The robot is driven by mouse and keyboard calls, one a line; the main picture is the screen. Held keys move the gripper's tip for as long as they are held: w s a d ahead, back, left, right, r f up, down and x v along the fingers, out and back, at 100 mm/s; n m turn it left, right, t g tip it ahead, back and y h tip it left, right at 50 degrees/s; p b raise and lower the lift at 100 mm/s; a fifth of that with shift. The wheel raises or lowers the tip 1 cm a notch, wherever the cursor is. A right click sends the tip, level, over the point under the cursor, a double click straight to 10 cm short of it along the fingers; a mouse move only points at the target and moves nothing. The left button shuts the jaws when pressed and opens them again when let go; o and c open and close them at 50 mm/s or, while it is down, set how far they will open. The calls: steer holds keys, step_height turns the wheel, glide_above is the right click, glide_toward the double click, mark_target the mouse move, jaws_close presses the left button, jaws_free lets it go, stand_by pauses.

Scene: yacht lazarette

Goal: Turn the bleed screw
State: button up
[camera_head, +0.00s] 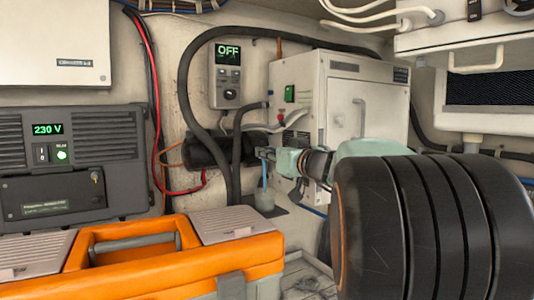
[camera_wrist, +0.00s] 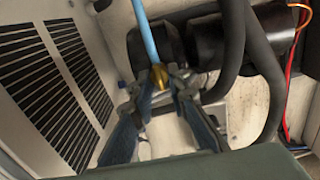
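The bleed screw (camera_wrist: 159,76) is a small brass piece at the end of a thin blue tube in the wrist view. My gripper (camera_wrist: 160,84) has its two fingertips close together, one on each side of the brass piece, and looks shut on it. In the head view my gripper (camera_head: 263,153) reaches in from the right, in front of the heater box, beside the dark hoses. The screw is hidden there. The blue tube (camera_head: 264,173) runs down from the fingertips to a small bottle (camera_head: 264,198).
A white heater box (camera_head: 366,110) stands behind my arm. Thick black hoses (camera_head: 184,82) and a black cylinder (camera_head: 203,149) crowd the screw. An OFF control panel (camera_head: 227,90) is on the wall. An orange toolbox (camera_head: 150,272) and a dark 230 V unit (camera_head: 125,150) fill the left.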

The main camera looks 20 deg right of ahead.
steer(key=shift+f+b, duration=0.1)
steer(key=shift+b, duration=0.35)
jaws_close()
steer(key=shift+f+m, duration=0.1)
steer(key=shift+m, duration=17.8)
